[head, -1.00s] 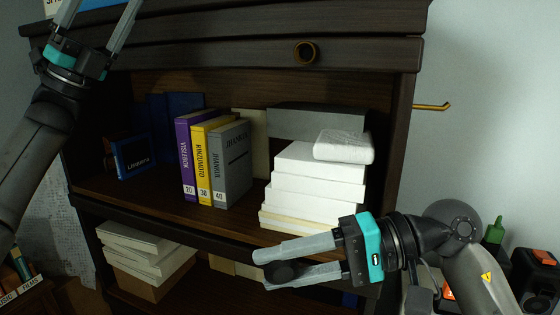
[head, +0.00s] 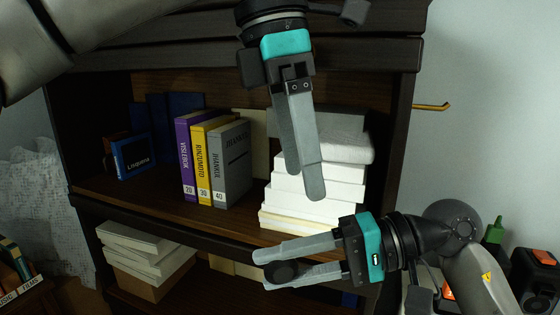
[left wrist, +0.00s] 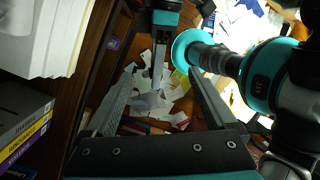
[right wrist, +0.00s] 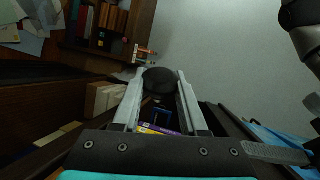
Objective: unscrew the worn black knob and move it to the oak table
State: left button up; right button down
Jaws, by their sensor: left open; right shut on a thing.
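The worn black knob (head: 283,271) is a dark round piece held between the fingers of my right gripper (head: 263,268), in front of the lower shelf. It also shows in the right wrist view as a dark disc (right wrist: 158,80) between the fingertips. My left gripper (head: 304,194) is open and empty, pointing down in front of the stacked white books, above my right gripper. In the left wrist view its fingers (left wrist: 158,100) stand apart, with my right gripper beyond them. I cannot make out an oak table.
The dark bookcase (head: 400,100) holds purple, yellow and grey binders (head: 208,160) and a white book stack (head: 310,195). A brass hook (head: 432,107) sticks out on its right side. Papers (left wrist: 150,95) litter the floor. Dark equipment (head: 535,275) stands at the lower right.

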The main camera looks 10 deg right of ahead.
pick_arm(q)
jog(key=f, duration=0.4)
jog(key=a+f+y, duration=0.1)
jog(key=f, duration=0.3)
jog(key=a+f+t+y, duration=0.1)
jog(key=f, duration=0.3)
jog(key=shift+w+f+n, duration=0.3)
jog(key=shift+w+f, duration=0.05)
jog(key=c, duration=1.4)
jog(key=shift+w, duration=0.1)
grip_shut()
pick_arm(e)
jog(key=shift+c, duration=1.8)
grip_release()
jog(key=shift+s, duration=0.1)
